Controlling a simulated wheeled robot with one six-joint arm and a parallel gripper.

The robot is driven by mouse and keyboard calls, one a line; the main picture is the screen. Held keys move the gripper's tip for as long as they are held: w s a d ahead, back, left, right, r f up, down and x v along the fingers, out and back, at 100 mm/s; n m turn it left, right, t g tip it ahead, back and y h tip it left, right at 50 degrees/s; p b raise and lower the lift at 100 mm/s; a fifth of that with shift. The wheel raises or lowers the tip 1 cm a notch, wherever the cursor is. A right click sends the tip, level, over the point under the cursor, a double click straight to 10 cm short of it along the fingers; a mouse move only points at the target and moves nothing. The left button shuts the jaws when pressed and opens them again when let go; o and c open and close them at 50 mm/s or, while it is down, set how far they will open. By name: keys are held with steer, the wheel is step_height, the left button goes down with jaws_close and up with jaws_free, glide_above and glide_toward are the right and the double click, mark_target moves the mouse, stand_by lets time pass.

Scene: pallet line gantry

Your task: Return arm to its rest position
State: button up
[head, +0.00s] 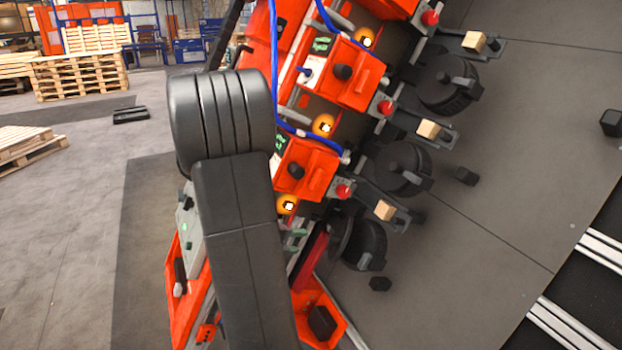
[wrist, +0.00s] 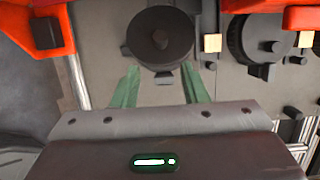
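My gripper (wrist: 162,70) shows in the wrist view as two green fingers standing well apart. It is open, and nothing sits between the fingers. Beyond the fingertips is a round black wheel (wrist: 160,34) on a grey panel; I cannot tell how far off it is. In the head view my dark arm (head: 240,250) crosses the left middle of the picture in front of the orange machine. Small green pieces just right of the arm may be the gripper's fingers, but most of the gripper is hidden there.
The orange machine (head: 355,75) carries orange modules, blue hoses, red knobs and several black wheels (head: 402,168). Wooden blocks (head: 428,129) sit on brackets along its right side. Stacked pallets (head: 78,75) stand at the back left. The grey floor (head: 80,220) at left is mostly clear.

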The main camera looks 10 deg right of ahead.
steer(key=w+d+f, duration=0.1)
steer(key=w+f, duration=0.1)
steer(key=w, duration=0.5)
steer(key=shift+w+d, duration=0.2)
steer(key=shift+w, duration=0.1)
glide_toward(329, 239)
steer(key=s+d+v, duration=0.1)
steer(key=v, duration=0.6)
steer(key=w+d+f+b, duration=0.15)
steer(key=w+f, duration=0.25)
steer(key=w, duration=0.6)
steer(key=d+f+b, duration=0.1)
steer(key=d, duration=0.2)
steer(key=w+d+f+b, duration=0.1)
steer(key=d, duration=0.2)
steer(key=d+f+b, duration=0.2)
steer(key=d, duration=0.1)
steer(key=shift+w+d, duration=0.2)
steer(key=shift+d, duration=0.15)
steer(key=shift+s+d, duration=0.15)
steer(key=shift+d, duration=0.05)
